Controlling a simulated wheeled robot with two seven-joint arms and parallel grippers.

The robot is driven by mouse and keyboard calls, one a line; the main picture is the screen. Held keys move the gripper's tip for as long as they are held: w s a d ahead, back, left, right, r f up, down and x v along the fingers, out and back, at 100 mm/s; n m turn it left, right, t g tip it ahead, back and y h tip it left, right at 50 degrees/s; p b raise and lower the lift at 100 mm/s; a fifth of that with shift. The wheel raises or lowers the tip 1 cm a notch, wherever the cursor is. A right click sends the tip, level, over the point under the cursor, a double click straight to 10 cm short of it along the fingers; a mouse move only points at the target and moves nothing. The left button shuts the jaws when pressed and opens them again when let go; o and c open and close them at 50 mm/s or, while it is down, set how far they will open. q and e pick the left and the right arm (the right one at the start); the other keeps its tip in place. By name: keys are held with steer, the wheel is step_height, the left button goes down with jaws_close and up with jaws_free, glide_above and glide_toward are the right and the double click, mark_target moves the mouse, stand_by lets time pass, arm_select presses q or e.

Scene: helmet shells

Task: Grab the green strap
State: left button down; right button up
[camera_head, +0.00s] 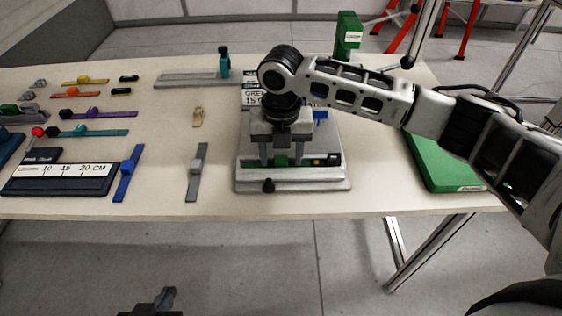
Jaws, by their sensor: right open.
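A green strap (281,161) lies across the front of a light grey stand (300,184), partly hidden by my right gripper. My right gripper (282,158) points down over it, with its fingers open and spread along the strap. I cannot tell whether the fingertips touch it. A dark piece with a small yellow mark (333,159) sits at the right end of the strip. My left gripper (152,303) is low at the bottom edge, in front of the table and away from the strap; its jaws are not clear.
The pale table (220,120) holds several coloured straps at the left, a blue strap (129,173), a grey strap (197,172) and a blue length gauge (65,178). A green board (440,165) lies at the right, under my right arm. A green block (347,33) stands behind.

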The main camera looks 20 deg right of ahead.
steer(key=c, duration=1.1)
steer(key=shift+r, duration=0.1)
steer(key=shift+c, duration=0.2)
